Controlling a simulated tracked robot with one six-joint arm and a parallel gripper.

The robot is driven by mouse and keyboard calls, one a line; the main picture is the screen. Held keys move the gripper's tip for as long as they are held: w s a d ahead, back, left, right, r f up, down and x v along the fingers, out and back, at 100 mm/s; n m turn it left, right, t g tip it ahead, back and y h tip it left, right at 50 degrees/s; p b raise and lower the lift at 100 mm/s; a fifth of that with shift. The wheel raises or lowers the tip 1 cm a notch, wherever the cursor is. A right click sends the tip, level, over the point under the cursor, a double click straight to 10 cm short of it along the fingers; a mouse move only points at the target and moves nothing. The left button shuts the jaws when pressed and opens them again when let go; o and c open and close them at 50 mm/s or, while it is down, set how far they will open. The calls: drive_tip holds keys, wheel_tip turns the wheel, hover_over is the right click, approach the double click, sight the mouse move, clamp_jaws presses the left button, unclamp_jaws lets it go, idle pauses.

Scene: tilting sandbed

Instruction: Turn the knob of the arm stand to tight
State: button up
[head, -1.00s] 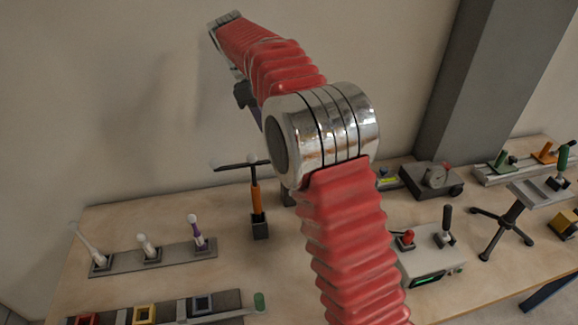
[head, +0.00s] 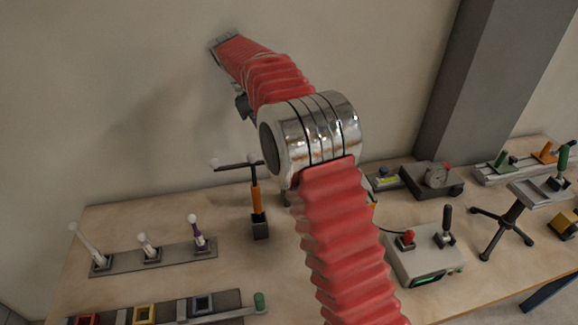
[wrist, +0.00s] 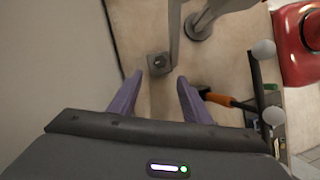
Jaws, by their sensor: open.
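My gripper (wrist: 160,96) is open in the wrist view, its two purple fingers apart with nothing between them. Past the fingertips, a grey post rises from a small square base (wrist: 160,64), and a grey stand with a round foot (wrist: 199,26) and a slanting arm is beside it. I take this to be the arm stand; I cannot make out its knob or setting. In the head view my arm covers the area behind it, so the stand does not show clearly and my fingers are hidden.
An orange-handled post with a black crossbar (head: 256,198) stands left of my arm; its handle (wrist: 220,98) is close to the right finger in the wrist view. A lever strip (head: 180,258), a box with levers (head: 425,268) and a tripod stand (head: 505,222) are on the table.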

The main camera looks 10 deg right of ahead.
drive_tip(key=x, duration=1.1)
drive_tip(key=shift+d+f, duration=0.1)
drive_tip(key=shift+f, duration=0.2)
